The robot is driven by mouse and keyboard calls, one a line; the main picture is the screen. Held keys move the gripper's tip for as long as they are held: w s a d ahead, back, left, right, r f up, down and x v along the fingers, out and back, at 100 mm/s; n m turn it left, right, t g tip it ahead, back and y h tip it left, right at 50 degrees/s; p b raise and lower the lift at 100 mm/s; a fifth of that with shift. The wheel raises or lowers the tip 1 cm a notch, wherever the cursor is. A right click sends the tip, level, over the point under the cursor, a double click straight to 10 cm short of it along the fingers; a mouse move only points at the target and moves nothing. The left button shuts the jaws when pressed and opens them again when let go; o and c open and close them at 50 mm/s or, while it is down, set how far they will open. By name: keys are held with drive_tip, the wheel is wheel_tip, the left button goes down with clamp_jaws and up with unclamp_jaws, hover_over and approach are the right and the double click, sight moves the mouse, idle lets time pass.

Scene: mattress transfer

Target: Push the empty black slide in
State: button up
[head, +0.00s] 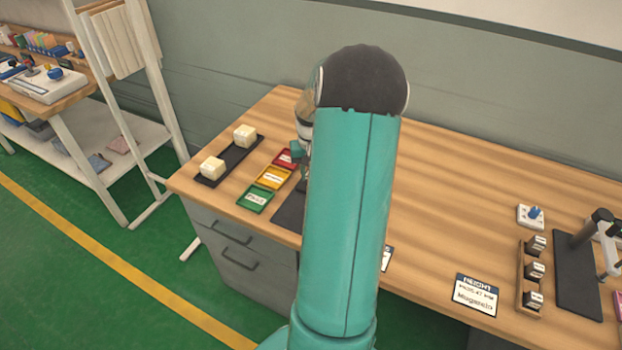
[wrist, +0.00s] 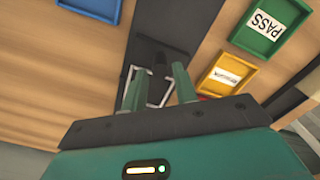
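In the wrist view my gripper (wrist: 157,76) has its two green fingers apart, with no contact visible between them and anything else. A black slide (wrist: 160,60) shows just beyond and between the fingertips, around a thin pale metal frame (wrist: 129,78). It sits on a dark mat (wrist: 186,25). I cannot tell how far out the slide is. In the head view my teal arm hides the gripper's fingers, the slide and most of the dark mat (head: 288,212).
Green PASS (wrist: 270,22), yellow (wrist: 228,74) and blue (wrist: 95,8) trays lie beside the mat. In the head view, a black strip with two pale blocks (head: 245,136) stands left. A card (head: 476,295) and a block rack (head: 530,307) stand right. The table's front edge is close.

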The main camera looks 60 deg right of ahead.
wheel_tip(320, 180, up, 10)
drive_tip(key=shift+r, duration=0.2)
